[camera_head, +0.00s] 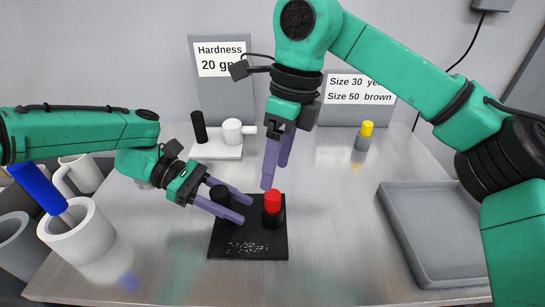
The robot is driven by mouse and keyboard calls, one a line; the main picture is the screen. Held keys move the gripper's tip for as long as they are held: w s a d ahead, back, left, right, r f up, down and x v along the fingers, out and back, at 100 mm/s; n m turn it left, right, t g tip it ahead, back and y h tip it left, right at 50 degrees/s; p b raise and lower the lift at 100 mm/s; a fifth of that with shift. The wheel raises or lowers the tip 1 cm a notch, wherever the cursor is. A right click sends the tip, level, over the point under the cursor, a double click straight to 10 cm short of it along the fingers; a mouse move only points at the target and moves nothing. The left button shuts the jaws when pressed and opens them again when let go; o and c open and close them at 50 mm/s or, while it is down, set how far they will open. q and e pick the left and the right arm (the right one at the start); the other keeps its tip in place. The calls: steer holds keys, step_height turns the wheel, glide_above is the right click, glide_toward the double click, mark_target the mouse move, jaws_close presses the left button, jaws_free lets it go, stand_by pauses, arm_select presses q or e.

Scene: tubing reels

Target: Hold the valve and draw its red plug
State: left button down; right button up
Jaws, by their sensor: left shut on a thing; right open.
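The valve is a black base plate (248,242) lying on the table at the centre, with a black post (219,192) at its back left and a black socket on its right. The red plug (272,197) stands upright in the socket, its upper part showing. My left gripper (246,210) reaches in from the left, shut on the black post, with its fingertips extending past it toward the plug. My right gripper (275,176) is open and empty, pointing down just above and behind the red plug. The post is partly hidden by the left fingers.
A white plate (217,151) with a black post and white cup stands behind. A yellow-topped grey cylinder (362,140) stands back right. A grey tray (437,275) lies at right. A white cup (84,243) holding a blue-handled tool is at front left. Two sign panels stand at the back.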

mark_target(273, 205)
steer(key=n, duration=0.1)
steer(key=n+h, duration=0.1)
steer(key=n, duration=0.2)
steer(key=shift+a+r+n+t+h, duration=0.3)
steer(key=shift+a+r+n+h, duration=0.1)
step_height(273, 205, down, 12)
steer(key=shift+d+r, duration=0.1)
jaws_close()
steer(key=c, duration=1)
jaws_free()
jaws_close()
steer(key=shift+s+r, duration=0.1)
steer(key=shift+r, duration=3.65)
